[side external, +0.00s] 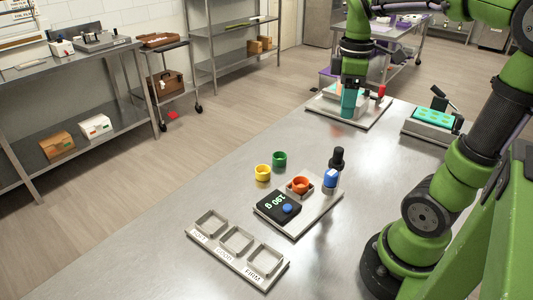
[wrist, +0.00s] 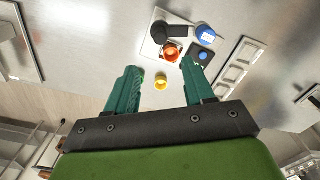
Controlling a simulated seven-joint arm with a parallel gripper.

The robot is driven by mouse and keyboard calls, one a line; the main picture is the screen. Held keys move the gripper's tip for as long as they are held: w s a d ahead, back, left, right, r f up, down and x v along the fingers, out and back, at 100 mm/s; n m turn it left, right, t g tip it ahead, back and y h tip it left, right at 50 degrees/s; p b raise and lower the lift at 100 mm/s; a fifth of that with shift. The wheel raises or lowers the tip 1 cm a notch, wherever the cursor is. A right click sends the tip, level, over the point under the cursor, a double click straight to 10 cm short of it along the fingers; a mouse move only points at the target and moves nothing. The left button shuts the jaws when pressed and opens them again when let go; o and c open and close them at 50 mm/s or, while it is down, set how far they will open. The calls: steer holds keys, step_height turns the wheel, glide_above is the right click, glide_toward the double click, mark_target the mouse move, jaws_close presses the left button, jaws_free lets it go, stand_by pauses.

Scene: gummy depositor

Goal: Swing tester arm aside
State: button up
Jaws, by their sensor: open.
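The tester stands on a light plate (side external: 318,208) on the table. It has a black upright post with a knob (side external: 337,158), a blue-topped part (side external: 330,179), an orange cup (side external: 300,186) and a black display unit (side external: 279,208) with green digits and a blue button. In the wrist view, a black bar (wrist: 172,32) lies beside the blue round top (wrist: 205,31), with the orange cup (wrist: 170,52) below them. My gripper (side external: 349,104) is open and empty, high and beyond the tester. Its teal fingers (wrist: 160,70) are apart and do not touch the tester.
A yellow cup (side external: 263,172) and a green cup (side external: 279,159) stand left of the tester. A tray (side external: 232,256) with three square compartments lies in front. A machine with a red knob (side external: 381,91) is behind my gripper; a teal-topped unit (side external: 433,120) stands right.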

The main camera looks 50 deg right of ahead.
steer(key=shift+r, duration=1.55)
steer(key=a+f+m+t+y, duration=0.1)
steer(key=a+f+m+t, duration=0.1)
steer(key=a, duration=0.6)
steer(key=a+f+m+t+y, duration=0.1)
steer(key=a+f+m+t, duration=0.1)
steer(key=a+m+t, duration=0.3)
steer(key=a+m, duration=0.2)
steer(key=a, duration=0.1)
steer(key=shift+a+f, duration=0.25)
steer(key=shift+f, duration=0.05)
